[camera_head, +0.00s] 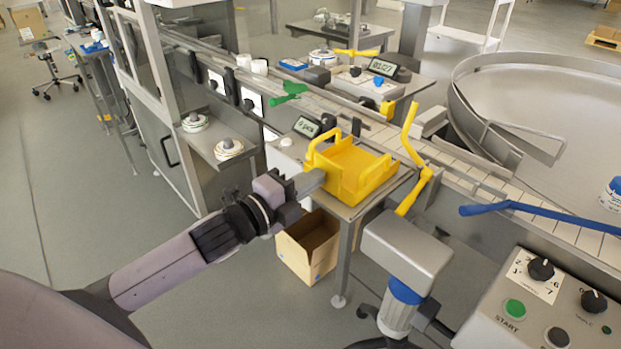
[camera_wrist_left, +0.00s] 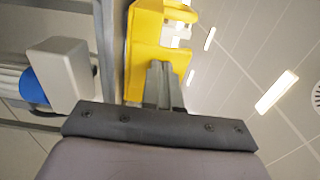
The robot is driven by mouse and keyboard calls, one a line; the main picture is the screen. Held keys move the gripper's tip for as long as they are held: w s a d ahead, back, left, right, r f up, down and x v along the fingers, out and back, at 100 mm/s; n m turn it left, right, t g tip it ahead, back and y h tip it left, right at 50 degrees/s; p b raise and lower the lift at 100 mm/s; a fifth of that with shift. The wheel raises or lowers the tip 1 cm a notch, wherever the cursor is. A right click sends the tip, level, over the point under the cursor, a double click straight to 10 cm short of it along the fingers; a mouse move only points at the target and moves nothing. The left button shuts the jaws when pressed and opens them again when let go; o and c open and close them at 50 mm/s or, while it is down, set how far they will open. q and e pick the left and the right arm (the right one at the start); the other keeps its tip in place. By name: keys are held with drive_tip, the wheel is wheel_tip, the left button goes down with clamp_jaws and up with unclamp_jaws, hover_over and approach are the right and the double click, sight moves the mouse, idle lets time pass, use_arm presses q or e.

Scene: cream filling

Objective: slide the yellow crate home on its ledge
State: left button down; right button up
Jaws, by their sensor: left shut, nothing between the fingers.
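The yellow crate (camera_head: 354,168) sits upright on a grey ledge (camera_head: 378,196) beside the conveyor in the head view. Its near left wall faces my left gripper (camera_head: 318,178). The left gripper is shut and empty, with its fingertips at the crate's near wall. In the left wrist view the shut fingers (camera_wrist_left: 160,72) overlap the yellow crate (camera_wrist_left: 158,52); whether they press on it or stop just short I cannot tell. The crate's far lower side is hidden. My right gripper is not in view.
An open cardboard box (camera_head: 308,245) stands on the floor below the ledge. A yellow lever (camera_head: 412,165) rises right of the crate. A grey box with a blue collar (camera_head: 406,250) stands in front on the right. A control panel (camera_head: 545,300) fills the lower right. Floor is free at left.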

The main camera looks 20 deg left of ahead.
sight(323, 187)
use_arm(q)
drive_tip(key=shift+w, duration=0.1)
drive_tip(key=shift+x, duration=1.5)
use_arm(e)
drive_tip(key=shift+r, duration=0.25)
use_arm(q)
drive_tip(key=shift+p, duration=0.3)
